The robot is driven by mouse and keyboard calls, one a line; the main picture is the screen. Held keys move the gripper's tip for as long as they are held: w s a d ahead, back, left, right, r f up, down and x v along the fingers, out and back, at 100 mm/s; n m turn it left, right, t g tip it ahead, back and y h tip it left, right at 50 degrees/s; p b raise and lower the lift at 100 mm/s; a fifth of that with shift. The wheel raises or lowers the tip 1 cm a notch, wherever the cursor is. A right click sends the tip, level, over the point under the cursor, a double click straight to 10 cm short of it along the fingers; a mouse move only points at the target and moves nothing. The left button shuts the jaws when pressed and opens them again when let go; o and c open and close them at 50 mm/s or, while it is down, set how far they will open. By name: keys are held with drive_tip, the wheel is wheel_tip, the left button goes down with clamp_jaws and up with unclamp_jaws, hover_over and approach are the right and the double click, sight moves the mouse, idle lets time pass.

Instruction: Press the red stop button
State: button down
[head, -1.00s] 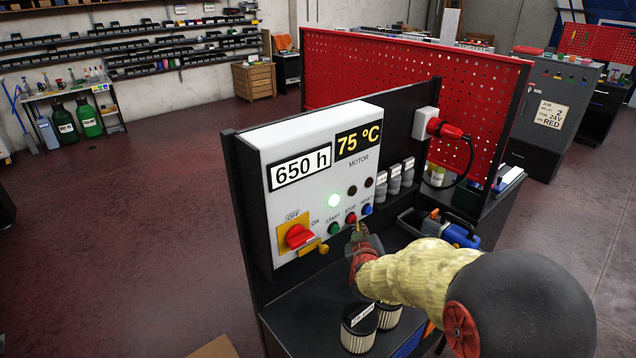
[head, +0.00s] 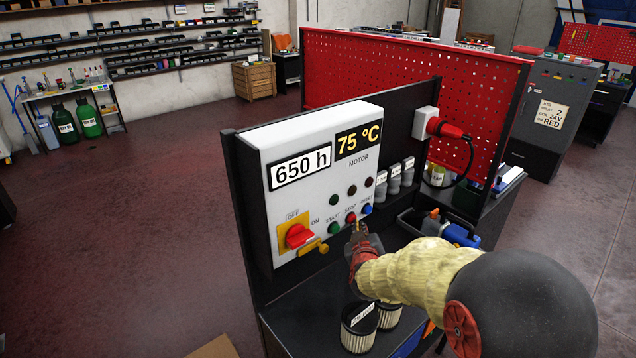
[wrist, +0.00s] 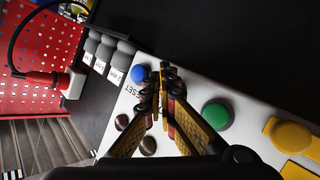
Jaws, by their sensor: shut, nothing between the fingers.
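The red stop button (head: 350,217) is on the white motor control panel (head: 290,160), under the label STOP. The green start button (head: 334,228) is to its left and the blue reset button (head: 366,209) to its right. My gripper (head: 357,228) is shut and empty, its tips right at the stop button; I cannot tell whether they touch it. In the wrist view my fingertips (wrist: 164,68) lie between the blue reset button (wrist: 139,73) and the green start button (wrist: 215,115), and they hide the red button. The indicator lamp (head: 334,200) above the start button is dark.
A red rotary switch (head: 299,236) on a yellow plate and a yellow lever (head: 314,248) are at the panel's lower left. A red plug (head: 446,129) with a black cable is at the right. Cylindrical filters (head: 359,330) stand on the bench below.

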drive_tip(key=s+d+b, duration=0.1)
drive_tip(key=s+d, duration=0.2)
drive_tip(key=s, duration=0.2)
drive_tip(key=shift+d, duration=0.25)
idle(0.3)
idle(0.4)
drive_tip(key=s+a+r+m+g+y, duration=0.15)
drive_tip(key=s+r, duration=0.25)
drive_tip(key=s, duration=0.4)
drive_tip(key=s+a+r+g+y, duration=0.1)
drive_tip(key=s+a+r+g, duration=0.2)
drive_tip(key=s, duration=0.4)
drive_tip(key=s+d+m+g, duration=0.1)
drive_tip(key=s+g, duration=0.1)
drive_tip(key=s, duration=0.9)
drive_tip(key=s+d+r+m+g, duration=0.1)
drive_tip(key=s+d+g, duration=0.1)
drive_tip(key=s, duration=0.9)
drive_tip(key=shift+s+h, duration=0.35)
